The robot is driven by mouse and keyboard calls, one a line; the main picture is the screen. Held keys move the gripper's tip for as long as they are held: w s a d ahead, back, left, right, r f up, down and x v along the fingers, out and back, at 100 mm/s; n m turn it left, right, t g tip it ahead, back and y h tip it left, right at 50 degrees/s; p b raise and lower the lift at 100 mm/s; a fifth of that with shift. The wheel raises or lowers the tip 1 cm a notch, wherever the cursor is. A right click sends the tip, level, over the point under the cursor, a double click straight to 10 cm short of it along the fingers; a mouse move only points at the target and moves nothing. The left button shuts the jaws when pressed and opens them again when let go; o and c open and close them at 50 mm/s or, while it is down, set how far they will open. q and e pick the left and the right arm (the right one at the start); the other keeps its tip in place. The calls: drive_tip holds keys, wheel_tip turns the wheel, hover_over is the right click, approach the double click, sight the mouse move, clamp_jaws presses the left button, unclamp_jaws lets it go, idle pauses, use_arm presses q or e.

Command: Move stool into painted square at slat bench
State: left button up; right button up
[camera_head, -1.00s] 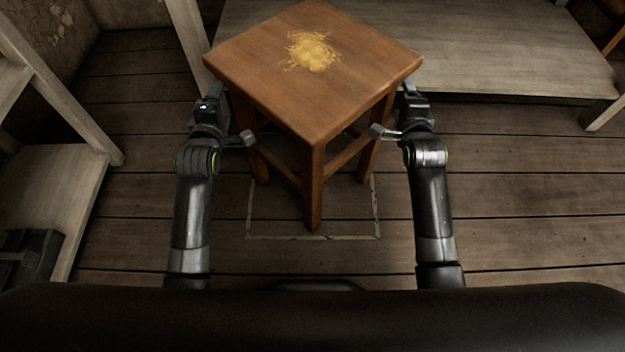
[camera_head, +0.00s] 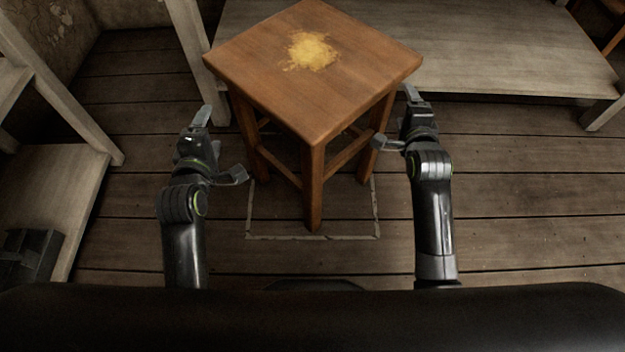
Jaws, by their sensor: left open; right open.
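The wooden stool (camera_head: 270,70) stands upright on the plank floor, one corner toward me, with a yellow patch on its seat. The painted square (camera_head: 312,237) is a thin pale outline on the floor around the stool's near legs. The stool hides its far part, so I cannot tell whether every leg is inside. My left gripper (camera_head: 224,145) is open and empty, left of the stool and apart from it. My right gripper (camera_head: 394,118) is open, close beside the stool's right side under the seat edge; I cannot tell whether it touches.
The slat bench (camera_head: 490,50) is behind the stool, extending right. Pale wooden shelving (camera_head: 60,180) stands at the left, with a dark box (camera_head: 28,256) on its low board. The floor (camera_head: 530,200) at the right is clear.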

drive_tip(key=v, duration=0.9)
drive_tip(key=shift+w, duration=0.1)
